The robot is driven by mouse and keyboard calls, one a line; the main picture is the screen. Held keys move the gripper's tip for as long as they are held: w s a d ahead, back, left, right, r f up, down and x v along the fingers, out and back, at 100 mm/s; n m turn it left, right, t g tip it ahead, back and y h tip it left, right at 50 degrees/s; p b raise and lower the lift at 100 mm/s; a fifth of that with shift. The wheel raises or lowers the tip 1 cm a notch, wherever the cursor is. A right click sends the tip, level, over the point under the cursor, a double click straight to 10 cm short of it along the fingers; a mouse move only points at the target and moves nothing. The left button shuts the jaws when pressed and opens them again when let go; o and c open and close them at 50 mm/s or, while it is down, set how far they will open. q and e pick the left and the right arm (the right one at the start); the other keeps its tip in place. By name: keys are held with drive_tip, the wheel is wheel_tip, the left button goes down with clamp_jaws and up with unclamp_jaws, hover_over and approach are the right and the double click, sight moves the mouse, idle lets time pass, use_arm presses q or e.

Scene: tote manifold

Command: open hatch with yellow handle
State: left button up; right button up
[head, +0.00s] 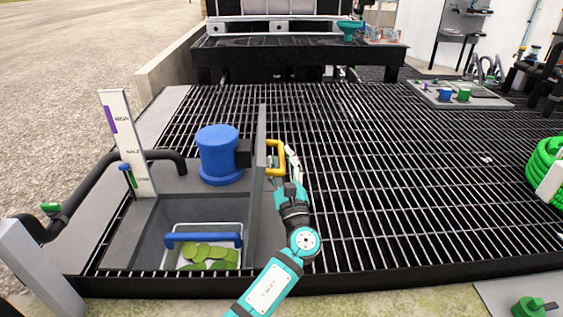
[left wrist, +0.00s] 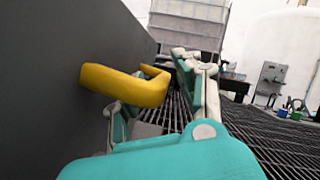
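The hatch is a dark grey panel (head: 260,170) standing upright on edge, seen nearly edge-on beside an uncovered compartment. It fills the left side of the left wrist view (left wrist: 60,110). Its yellow handle (head: 270,143), a squared loop, sticks out from the panel's right face. My left gripper (head: 287,168) is at the handle, on the right of the panel. In the left wrist view the yellow handle (left wrist: 130,88) reaches between the widely spread fingers, one partly hidden behind it. The gripper looks open, not closed on the handle. My right gripper is not in view.
Left of the panel are a blue motor-like cylinder (head: 219,152) and a white basket (head: 238,227) with a blue handle and green pieces in the compartment. A white level post (head: 127,145) and black pipe stand further left. Open grating (head: 410,180) lies to the right.

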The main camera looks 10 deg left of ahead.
use_arm(q)
drive_tip(key=v, duration=1.2)
drive_tip(key=shift+f, duration=0.1)
